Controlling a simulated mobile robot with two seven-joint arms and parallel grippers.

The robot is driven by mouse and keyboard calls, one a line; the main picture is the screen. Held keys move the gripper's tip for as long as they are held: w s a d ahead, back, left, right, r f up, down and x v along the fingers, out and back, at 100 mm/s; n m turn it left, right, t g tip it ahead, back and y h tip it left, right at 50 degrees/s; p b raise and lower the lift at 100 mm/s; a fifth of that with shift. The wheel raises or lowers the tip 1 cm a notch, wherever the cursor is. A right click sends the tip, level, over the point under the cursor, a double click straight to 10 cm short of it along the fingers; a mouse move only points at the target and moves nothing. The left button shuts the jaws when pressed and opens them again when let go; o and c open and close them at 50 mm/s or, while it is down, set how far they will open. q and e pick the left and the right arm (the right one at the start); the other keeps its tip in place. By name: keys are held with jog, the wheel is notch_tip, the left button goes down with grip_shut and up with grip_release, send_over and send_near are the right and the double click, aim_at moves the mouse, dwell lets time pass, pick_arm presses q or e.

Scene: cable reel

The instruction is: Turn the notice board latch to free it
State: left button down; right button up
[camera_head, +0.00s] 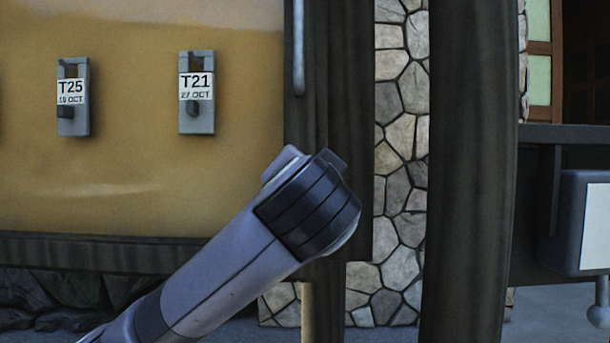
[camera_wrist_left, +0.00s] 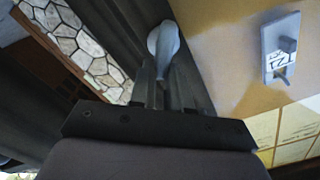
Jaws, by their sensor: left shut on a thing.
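The notice board (camera_head: 150,190) is a yellow panel in a dark wooden frame at the left of the head view. The latch (camera_wrist_left: 163,40) is a pale grey lever with a rounded end, on the dark frame in the left wrist view. My left gripper (camera_wrist_left: 167,78) is shut on the lever's narrow part, one finger on each side. In the head view my left arm reaches across the frame's lower right corner and hides the gripper and the latch. My right gripper is in neither view.
Two grey tag holders, T25 (camera_head: 72,97) and T21 (camera_head: 197,92), hang on the board; T21 also shows in the wrist view (camera_wrist_left: 281,48). A pale vertical bar (camera_head: 299,50) is on the frame. A dark post (camera_head: 470,170) and grey box (camera_head: 565,225) stand right.

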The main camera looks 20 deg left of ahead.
pick_arm(q)
jog(key=m+p, duration=0.1)
jog(key=m, duration=0.2)
jog(key=f+m+p, duration=0.1)
jog(key=m, duration=0.2)
jog(key=d+m+p, duration=0.1)
jog(key=m, duration=0.3)
jog(key=shift+f, duration=0.3)
dwell(0.4)
jog(key=c, duration=1.1)
grip_release()
jog(key=shift+w, duration=0.1)
jog(key=shift+b+v, duration=0.3)
jog(key=shift+v, duration=3.35)
jog(key=shift+a, duration=0.1)
